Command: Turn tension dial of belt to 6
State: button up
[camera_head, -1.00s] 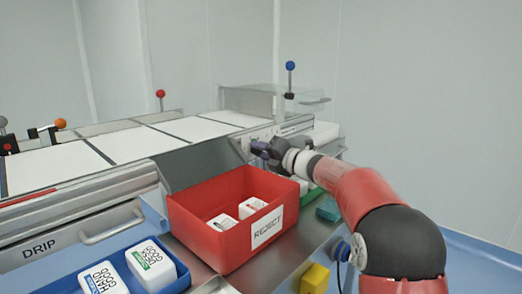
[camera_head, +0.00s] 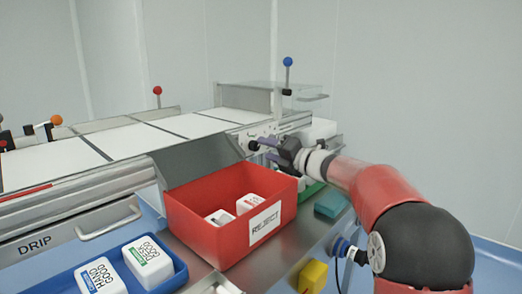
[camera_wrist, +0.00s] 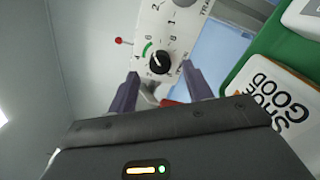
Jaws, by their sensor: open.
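The tension dial is a round black knob (camera_wrist: 160,62) with a white pointer mark, on a white panel (camera_wrist: 178,25) with printed numbers and a green arc, in the wrist view. The pointer's exact reading is too small to tell. The knob also shows in the head view (camera_head: 253,145) on the belt machine's end panel. My gripper (camera_wrist: 159,70) is open and empty, with its two purple fingers either side of the knob in the picture. In the head view my gripper (camera_head: 266,149) stands just right of the knob, apart from it.
A red REJECT bin (camera_head: 192,226) stands in front of the gripper on the steel ledge. A green tray (camera_wrist: 252,58) with a SHOE GOOD box (camera_wrist: 280,98) is close on the right in the wrist view. A blue tray (camera_head: 176,279) lies at front left.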

jog(key=shift+v, duration=1.8)
